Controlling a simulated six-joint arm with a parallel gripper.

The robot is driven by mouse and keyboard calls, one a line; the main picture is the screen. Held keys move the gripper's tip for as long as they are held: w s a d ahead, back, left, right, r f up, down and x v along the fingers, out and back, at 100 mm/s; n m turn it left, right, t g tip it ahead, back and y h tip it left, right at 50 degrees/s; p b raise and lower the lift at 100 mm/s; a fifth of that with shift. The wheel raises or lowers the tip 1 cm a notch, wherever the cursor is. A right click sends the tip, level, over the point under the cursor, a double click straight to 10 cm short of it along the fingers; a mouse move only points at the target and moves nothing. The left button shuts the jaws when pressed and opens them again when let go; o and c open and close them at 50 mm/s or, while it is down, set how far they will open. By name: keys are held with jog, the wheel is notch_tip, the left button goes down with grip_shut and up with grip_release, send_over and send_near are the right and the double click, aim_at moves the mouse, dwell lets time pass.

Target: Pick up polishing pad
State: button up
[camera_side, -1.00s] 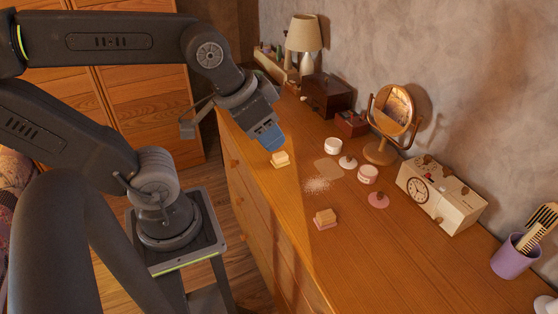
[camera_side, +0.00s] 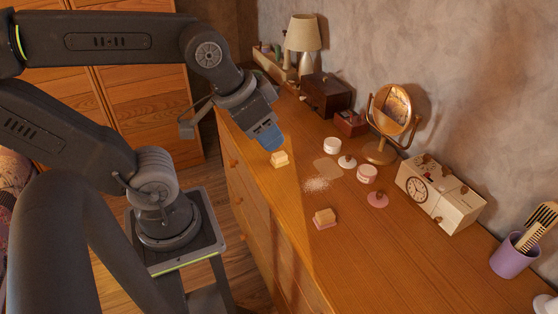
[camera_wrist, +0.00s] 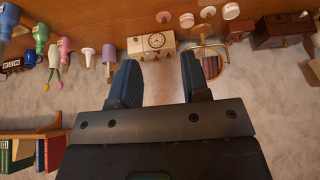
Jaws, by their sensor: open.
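Two small wooden-backed blocks lie on the dresser top in the side view, and I cannot tell for sure which is the polishing pad. The nearer block (camera_side: 325,217) has a pinkish underside. The farther block (camera_side: 280,159) has a pale underside. My gripper (camera_side: 269,143) is above the dresser, just up and left of the farther block and apart from it. In the wrist view my gripper (camera_wrist: 159,62) has its two blue fingers spread with nothing between them. Neither block shows clearly in the wrist view.
A round mirror (camera_side: 394,108), a cream clock box (camera_side: 440,194), a purple cup (camera_side: 513,258) and a lamp (camera_side: 305,36) stand along the wall. The dresser's near right top is clear.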

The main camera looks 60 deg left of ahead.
jog(key=o, duration=0.8)
jog(key=n+g, duration=0.6)
jog(key=n, duration=1.3)
send_over(279, 154)
notch_tip(279, 154, down, 16)
jog(key=f, duration=0.7)
jog(key=shift+w+d+f, duration=0.15)
jog(key=shift+d+f, duration=0.05)
jog(key=shift+f, duration=0.15)
jog(key=shift+a+f, duration=0.15)
jog(key=shift+f, duration=2.75)
